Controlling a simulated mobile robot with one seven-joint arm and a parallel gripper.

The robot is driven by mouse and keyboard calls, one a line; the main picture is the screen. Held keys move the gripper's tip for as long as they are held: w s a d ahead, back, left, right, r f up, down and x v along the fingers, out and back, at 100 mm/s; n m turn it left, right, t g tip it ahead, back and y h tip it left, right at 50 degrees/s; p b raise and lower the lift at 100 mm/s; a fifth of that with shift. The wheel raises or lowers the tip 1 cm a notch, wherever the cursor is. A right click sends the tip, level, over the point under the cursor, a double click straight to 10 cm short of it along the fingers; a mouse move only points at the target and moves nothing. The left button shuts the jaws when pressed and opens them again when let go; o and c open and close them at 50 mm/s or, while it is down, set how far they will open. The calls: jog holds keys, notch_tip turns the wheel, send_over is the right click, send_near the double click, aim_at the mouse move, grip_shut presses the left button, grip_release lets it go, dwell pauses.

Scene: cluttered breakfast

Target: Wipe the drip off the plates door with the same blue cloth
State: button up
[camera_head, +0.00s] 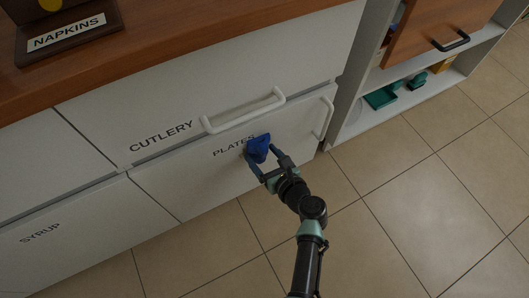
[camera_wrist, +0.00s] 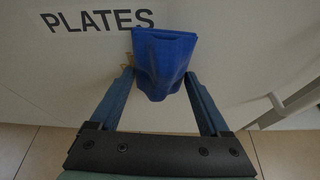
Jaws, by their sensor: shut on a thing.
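My gripper (camera_head: 256,160) is shut on the blue cloth (camera_head: 258,146), which is bunched up between its fingers. In the wrist view my gripper (camera_wrist: 158,90) holds the cloth (camera_wrist: 163,60) at the white plates door (camera_wrist: 60,75), just below and right of the "PLATES" lettering. The plates door (camera_head: 195,185) is shut in the head view. A small brownish mark, perhaps the drip (camera_wrist: 130,60), shows at the cloth's left edge in the wrist view. The cloth hides the door behind it. Whether the cloth touches the door is hard to tell.
The cutlery drawer (camera_head: 230,85) with its white handle (camera_head: 245,112) is above. The plates door handle (camera_head: 327,118) is to the right. The syrup door (camera_head: 70,225) is at left. A napkins box (camera_head: 68,35) stands on the counter. Open shelves (camera_head: 400,98) are at right; the tiled floor is clear.

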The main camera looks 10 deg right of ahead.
aim_at(232, 159)
jog(key=shift+s+a+r+p, duration=0.1)
jog(key=shift+s+a+p, duration=0.15)
jog(key=shift+a, duration=0.65)
jog(key=shift+s+a+p, duration=0.15)
jog(key=shift+a+p, duration=0.15)
jog(key=shift+a, duration=0.6)
jog(key=shift+s+a+p, duration=0.3)
jog(key=shift+s+a, duration=0.05)
jog(key=shift+a, duration=0.6)
jog(key=shift+s+a+p, duration=0.25)
jog(key=shift+s+a, duration=0.05)
jog(key=shift+a, duration=0.6)
jog(key=shift+s+d, duration=0.1)
jog(key=shift+s+d+p, duration=0.25)
jog(key=shift+s+d, duration=0.1)
jog(key=shift+s, duration=0.6)
jog(key=shift+s+d+p, duration=0.25)
jog(key=shift+s+d, duration=0.1)
jog(key=shift+s, duration=0.55)
jog(key=shift+s+d+p, duration=0.25)
jog(key=shift+s+d, duration=0.1)
jog(key=shift+s, duration=0.6)
jog(key=shift+s+d+p, duration=0.2)
jog(key=shift+s+d, duration=0.05)
jog(key=shift+s, duration=0.5)
jog(key=shift+s+d+p, duration=0.2)
jog(key=shift+s, duration=0.5)
